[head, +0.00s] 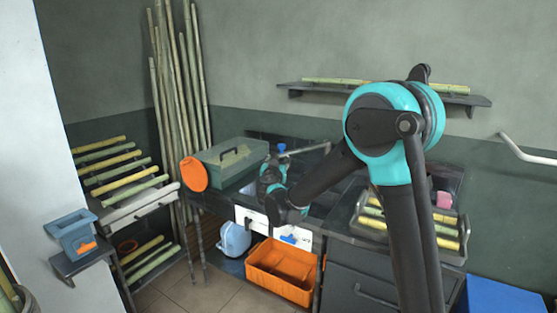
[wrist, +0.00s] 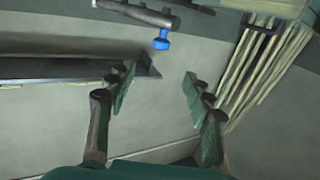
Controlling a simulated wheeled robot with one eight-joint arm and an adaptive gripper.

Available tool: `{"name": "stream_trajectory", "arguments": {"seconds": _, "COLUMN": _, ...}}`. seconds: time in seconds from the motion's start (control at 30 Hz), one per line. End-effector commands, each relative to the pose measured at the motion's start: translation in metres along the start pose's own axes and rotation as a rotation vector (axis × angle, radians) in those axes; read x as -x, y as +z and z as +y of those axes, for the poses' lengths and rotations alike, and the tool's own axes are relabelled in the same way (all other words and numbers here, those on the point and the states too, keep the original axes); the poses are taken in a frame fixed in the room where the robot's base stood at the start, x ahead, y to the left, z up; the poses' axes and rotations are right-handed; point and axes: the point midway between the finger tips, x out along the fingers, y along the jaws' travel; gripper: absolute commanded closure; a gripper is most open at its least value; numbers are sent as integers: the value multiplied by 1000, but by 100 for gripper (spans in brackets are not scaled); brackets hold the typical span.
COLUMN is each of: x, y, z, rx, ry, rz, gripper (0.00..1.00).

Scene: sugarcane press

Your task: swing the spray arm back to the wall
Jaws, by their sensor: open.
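The spray arm (head: 308,150) is a thin grey bar above the back of the counter in the head view, with a blue knob (head: 282,148) near its left end. In the wrist view the dark bar (wrist: 138,12) crosses the top, and the blue knob (wrist: 161,41) hangs from it beyond my fingertips. My gripper (wrist: 158,82) is open and empty, with a gap between its fingers and the knob. In the head view, my forearm and wrist hide part of the counter and perhaps part of the bar.
A green-grey toolbox (head: 230,160) and an orange disc (head: 194,174) stand left of my wrist. Tall canes (head: 180,90) lean in the corner. A wall shelf (head: 385,92) runs behind my arm. A cane tray (head: 452,254) sits right. An orange crate (head: 281,270) is below.

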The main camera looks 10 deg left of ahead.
Motion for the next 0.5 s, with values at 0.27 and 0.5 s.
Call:
{"name": "stream_trajectory", "arguments": {"seconds": 0.27, "x": 18, "y": 0, "z": -1, "rx": 0, "ry": 0, "rz": 0, "gripper": 48}}
{"name": "stream_trajectory", "arguments": {"seconds": 0.5, "x": 33, "y": 0, "z": -2, "rx": 0, "ry": -2, "rz": 0, "gripper": 48}}
